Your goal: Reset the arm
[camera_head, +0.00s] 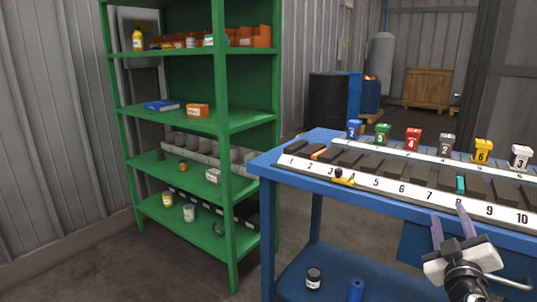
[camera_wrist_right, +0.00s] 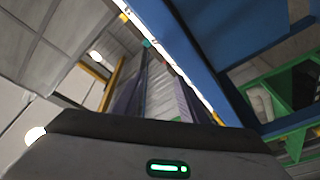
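My right gripper (camera_head: 450,212) is in front of the blue table's (camera_head: 370,197) near edge at the lower right, by the numbers 7 and 8. Its two purple-grey fingers stand apart with nothing between them. In the right wrist view the fingers (camera_wrist_right: 155,85) are also apart and empty, with the table's blue underside and white edge beyond them. My left gripper is not in view.
A white strip (camera_head: 410,195) numbered 1 to 10 runs along the table front, with dark blocks (camera_head: 395,172) behind it. A yellow piece (camera_head: 343,178) lies near number 4. Several coloured numbered bins, such as a red one (camera_head: 413,139), stand behind. A green shelf (camera_head: 222,120) stands left.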

